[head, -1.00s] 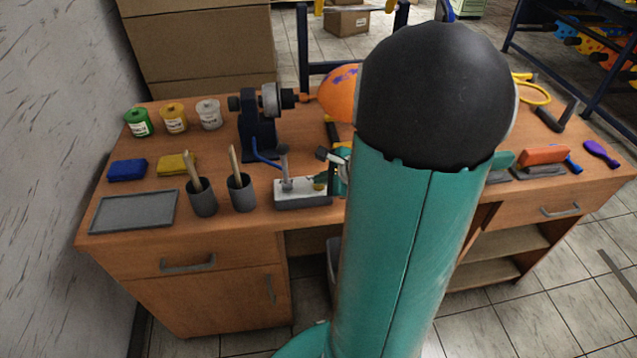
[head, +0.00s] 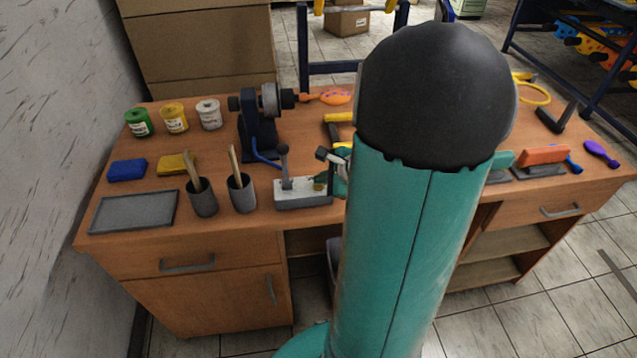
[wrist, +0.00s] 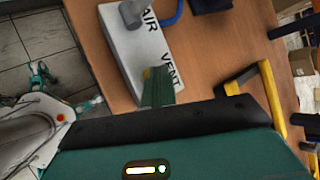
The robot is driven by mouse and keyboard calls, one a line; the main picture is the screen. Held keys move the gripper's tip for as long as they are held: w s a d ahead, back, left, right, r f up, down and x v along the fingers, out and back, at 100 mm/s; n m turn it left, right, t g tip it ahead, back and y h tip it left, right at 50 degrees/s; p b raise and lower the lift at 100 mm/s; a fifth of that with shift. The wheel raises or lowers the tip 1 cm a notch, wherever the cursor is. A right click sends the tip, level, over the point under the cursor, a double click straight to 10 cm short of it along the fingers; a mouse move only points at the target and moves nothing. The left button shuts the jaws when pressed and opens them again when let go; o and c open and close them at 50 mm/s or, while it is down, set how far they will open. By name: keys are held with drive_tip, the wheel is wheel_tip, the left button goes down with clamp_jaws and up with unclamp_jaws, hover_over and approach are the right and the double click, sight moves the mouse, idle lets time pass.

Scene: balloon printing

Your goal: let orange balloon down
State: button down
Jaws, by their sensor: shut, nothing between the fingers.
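The orange balloon (head: 336,97) is small and limp on the nozzle of the dark pump stand (head: 259,125), with purple marks on it. The grey-white valve box (head: 302,200) stands at the table's front, with a lever (head: 285,165) on its left part. In the wrist view the box (wrist: 140,50) reads "AIR" and "VENT", and a brass-coloured button (wrist: 147,74) shows by "VENT". My gripper (wrist: 157,88) is shut and empty, its tip at or just over that button; contact is hard to tell. In the head view my arm partly hides the gripper.
Paint jars (head: 174,118), sponges (head: 127,170), brush cups (head: 241,192) and a grey tray (head: 134,211) fill the table's left side. A yellow-handled tool (wrist: 262,90) lies right of the box. My arm hides the table's middle.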

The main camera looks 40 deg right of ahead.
sight(322, 187)
drive_tip(key=shift+r, duration=0.9)
drive_tip(key=shift+r, duration=2.5)
